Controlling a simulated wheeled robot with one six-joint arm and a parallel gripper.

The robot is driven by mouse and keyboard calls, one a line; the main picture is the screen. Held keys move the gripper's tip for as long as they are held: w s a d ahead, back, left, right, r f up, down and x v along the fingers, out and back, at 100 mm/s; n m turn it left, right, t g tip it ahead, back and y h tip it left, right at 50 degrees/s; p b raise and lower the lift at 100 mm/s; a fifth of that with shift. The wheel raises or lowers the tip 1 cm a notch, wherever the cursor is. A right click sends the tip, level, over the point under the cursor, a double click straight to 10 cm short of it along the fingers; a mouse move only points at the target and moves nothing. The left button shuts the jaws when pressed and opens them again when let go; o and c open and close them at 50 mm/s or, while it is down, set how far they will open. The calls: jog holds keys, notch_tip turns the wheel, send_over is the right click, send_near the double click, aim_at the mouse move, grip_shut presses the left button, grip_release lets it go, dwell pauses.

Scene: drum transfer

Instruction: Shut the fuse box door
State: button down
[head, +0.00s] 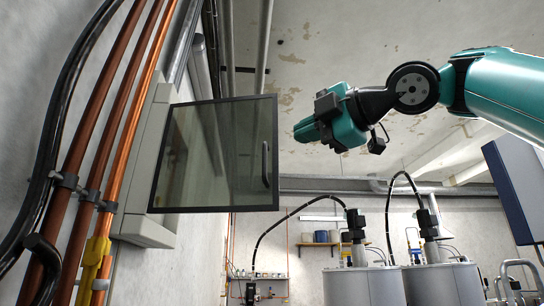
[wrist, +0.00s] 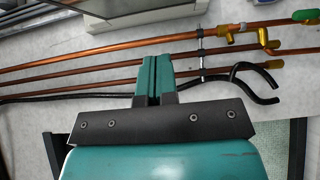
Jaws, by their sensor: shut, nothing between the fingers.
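The fuse box (head: 150,135) is a pale grey cabinet on the left wall. Its door (head: 215,150), a tinted see-through pane in a dark frame, stands open and juts out from the wall to the right. A dark bar handle (head: 265,165) sits near the door's free edge. My gripper (head: 303,130) is shut and empty, pointing left, and shows just right of the door's free edge, apart from it in the picture. In the wrist view its teal fingers (wrist: 153,78) are together. A grey casing (wrist: 125,8) at the top there may be the fuse box.
Copper pipes (head: 125,110) and black cables (head: 55,125) run up the wall left of the box, with a yellow valve (head: 95,258). Pipes also cross the wrist view (wrist: 100,58). Grey drums (head: 365,285) stand at lower right. A shelf (head: 258,279) is on the back wall.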

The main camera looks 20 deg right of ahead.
aim_at(272, 156)
jog(key=shift+w+a+p, duration=0.3)
jog(key=shift+w+p, duration=0.15)
jog(key=shift+w, duration=1.4)
jog(key=shift+w+a+p, duration=0.3)
jog(key=shift+w+p, duration=0.1)
jog(key=shift+w, duration=1.4)
jog(key=shift+w+a+p, duration=0.3)
jog(key=shift+w+p, duration=0.15)
jog(key=shift+w, duration=1.4)
jog(key=shift+w+d, duration=0.1)
